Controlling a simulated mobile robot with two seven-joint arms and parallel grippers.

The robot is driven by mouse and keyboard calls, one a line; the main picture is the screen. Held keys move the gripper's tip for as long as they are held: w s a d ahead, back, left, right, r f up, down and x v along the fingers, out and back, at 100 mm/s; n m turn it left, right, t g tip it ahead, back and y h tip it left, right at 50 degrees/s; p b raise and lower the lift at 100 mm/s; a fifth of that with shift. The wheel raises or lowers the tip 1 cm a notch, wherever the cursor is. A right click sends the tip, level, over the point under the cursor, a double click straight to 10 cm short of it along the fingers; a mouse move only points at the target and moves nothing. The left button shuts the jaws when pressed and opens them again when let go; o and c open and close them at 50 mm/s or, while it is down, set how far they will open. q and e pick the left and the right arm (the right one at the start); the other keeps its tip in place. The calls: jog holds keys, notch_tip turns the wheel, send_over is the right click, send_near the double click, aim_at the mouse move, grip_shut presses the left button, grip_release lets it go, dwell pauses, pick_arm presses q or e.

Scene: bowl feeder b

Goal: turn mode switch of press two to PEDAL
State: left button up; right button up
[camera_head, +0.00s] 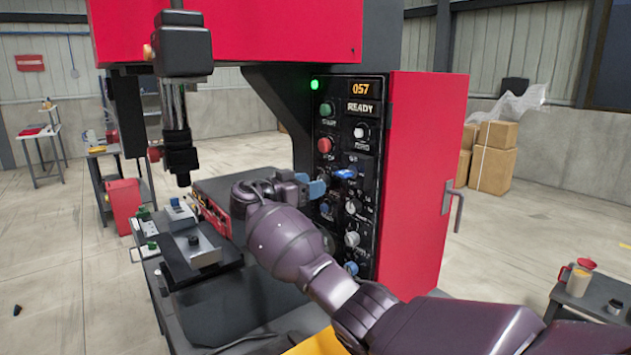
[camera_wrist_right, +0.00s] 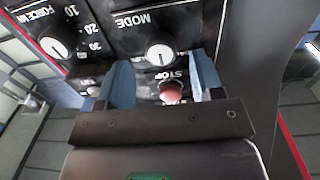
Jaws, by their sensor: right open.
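The press (camera_head: 420,180) is red and black, with a black control panel on its side. In the right wrist view the panel is upside down, and the mode switch (camera_wrist_right: 160,55) is a round pale knob beside the word MODE. Its pointer setting is too small to read. My right gripper (camera_wrist_right: 162,66) is open, with one blue finger on each side of the knob's area; contact cannot be told. In the head view the right gripper (camera_head: 316,187) is at the panel's left part and hides some of it. My left gripper is not in view.
The red stop button (camera_wrist_right: 171,93) sits close to the mode switch, between the fingers in the picture. A force knob (camera_wrist_right: 54,48) is beside it. A green start button (camera_head: 327,109) and a READY display (camera_head: 360,107) are higher. A feeder box (camera_head: 190,250) stands left.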

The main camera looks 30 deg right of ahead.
jog(key=shift+d, duration=1)
jog(key=c, duration=0.9)
jog(key=n+p, duration=0.2)
jog(key=n, duration=0.7)
